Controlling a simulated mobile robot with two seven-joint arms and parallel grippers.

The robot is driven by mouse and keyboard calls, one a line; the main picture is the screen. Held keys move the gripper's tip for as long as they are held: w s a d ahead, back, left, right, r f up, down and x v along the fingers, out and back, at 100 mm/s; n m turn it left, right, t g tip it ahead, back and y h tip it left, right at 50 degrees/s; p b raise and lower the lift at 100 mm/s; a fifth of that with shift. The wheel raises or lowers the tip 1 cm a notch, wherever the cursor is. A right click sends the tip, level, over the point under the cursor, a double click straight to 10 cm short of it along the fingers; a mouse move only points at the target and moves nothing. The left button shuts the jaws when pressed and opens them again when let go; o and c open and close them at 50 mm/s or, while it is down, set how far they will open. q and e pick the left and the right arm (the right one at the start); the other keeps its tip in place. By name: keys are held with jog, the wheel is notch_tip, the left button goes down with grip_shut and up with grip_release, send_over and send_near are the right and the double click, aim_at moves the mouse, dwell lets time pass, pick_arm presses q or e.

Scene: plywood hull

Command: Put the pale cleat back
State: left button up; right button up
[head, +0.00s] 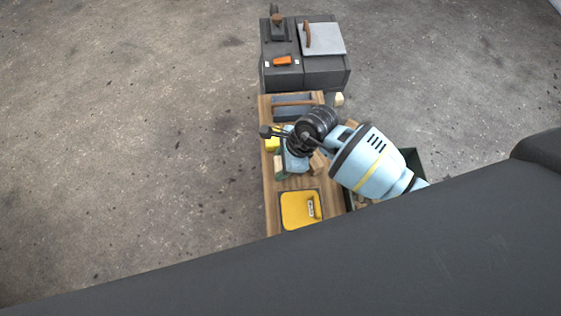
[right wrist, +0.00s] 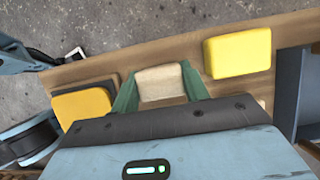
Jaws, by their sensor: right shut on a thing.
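The pale cleat is a small beige block (right wrist: 160,84) in the right wrist view, between the green fingers of my right gripper (right wrist: 159,92). The gripper is shut on it. In the head view my right gripper (head: 281,163) is over the left side of the wooden bench (head: 270,195), and its body hides much of what lies below. Whether the cleat touches the bench, I cannot tell. A yellow block (right wrist: 238,53) lies on the bench to the right in the wrist view, apart from the cleat.
A yellow pad on a dark base (head: 298,210) lies at the bench's near end. A blue-grey tray with a wooden handle (head: 292,98) is at the far end. Beyond stands a dark cabinet (head: 322,78). A dark green bin (head: 414,158) is right of the bench.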

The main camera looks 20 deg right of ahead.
jog(key=o, duration=0.7)
jog(key=shift+o, duration=0.9)
pick_arm(q)
jog(key=shift+w, duration=0.3)
jog(key=shift+w, duration=0.1)
pick_arm(e)
jog(key=shift+r, duration=0.2)
pick_arm(q)
jog(key=r+p, duration=0.2)
jog(key=shift+d+r+p, duration=0.3)
jog(key=shift+r+p, duration=0.1)
pick_arm(e)
jog(key=v, duration=1.1)
jog(key=shift+r, duration=0.4)
